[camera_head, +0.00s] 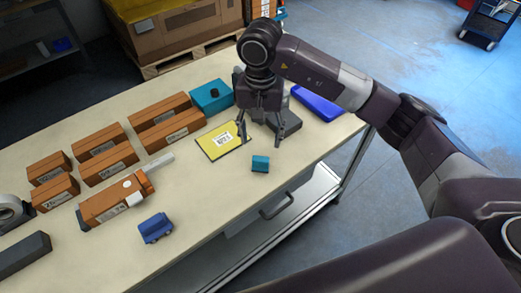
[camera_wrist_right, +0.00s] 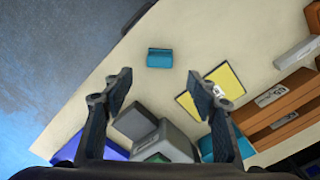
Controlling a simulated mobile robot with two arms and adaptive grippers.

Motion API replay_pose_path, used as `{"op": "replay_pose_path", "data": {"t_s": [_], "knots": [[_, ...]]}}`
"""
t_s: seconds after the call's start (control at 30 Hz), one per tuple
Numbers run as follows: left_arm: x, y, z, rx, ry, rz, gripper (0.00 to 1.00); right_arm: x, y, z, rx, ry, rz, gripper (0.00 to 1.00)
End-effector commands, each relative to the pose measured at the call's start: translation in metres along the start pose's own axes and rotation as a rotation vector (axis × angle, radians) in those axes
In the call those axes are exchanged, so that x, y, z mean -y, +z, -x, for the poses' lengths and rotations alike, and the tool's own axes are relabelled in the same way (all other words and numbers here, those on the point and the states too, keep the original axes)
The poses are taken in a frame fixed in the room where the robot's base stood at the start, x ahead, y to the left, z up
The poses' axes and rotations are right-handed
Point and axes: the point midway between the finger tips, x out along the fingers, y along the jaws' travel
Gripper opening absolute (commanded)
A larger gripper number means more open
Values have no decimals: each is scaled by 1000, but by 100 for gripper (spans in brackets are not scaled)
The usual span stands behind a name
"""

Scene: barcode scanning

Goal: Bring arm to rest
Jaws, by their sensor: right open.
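My right gripper (camera_head: 263,134) is open and empty above the right part of the workbench (camera_head: 192,228). Its two spread fingers (camera_wrist_right: 164,92) show in the right wrist view with nothing between the tips. A small teal block (camera_head: 260,163) lies on the bench just in front of the gripper, apart from it; it also shows in the right wrist view (camera_wrist_right: 159,58). A yellow pad with a white barcode label (camera_head: 221,140) lies flat to the left of the gripper. My left gripper is in neither view.
Several orange boxes (camera_head: 110,165) stand in rows on the left half of the bench. A blue scanner-like object (camera_head: 155,228) lies near the front edge. A teal box (camera_head: 211,97), a grey box (camera_wrist_right: 135,121) and a blue bin (camera_head: 317,103) stand around the gripper.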

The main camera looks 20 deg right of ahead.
Motion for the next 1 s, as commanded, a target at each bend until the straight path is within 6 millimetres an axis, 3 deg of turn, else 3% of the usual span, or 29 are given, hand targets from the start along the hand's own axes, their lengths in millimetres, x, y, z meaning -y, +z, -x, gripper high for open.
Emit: {"op": "replay_pose_path", "data": {"t_s": [0.2,0.7,0.77,0.87,1.0], "knots": [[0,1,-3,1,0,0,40,0,0,10,0,0,1,53],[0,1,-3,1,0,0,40,5,4,7,10,-17,0,53],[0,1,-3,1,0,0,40,15,13,4,34,-55,-4,53],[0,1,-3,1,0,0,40,49,44,-4,123,-186,-22,53],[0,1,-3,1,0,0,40,120,116,8,368,-471,-118,53]]}}
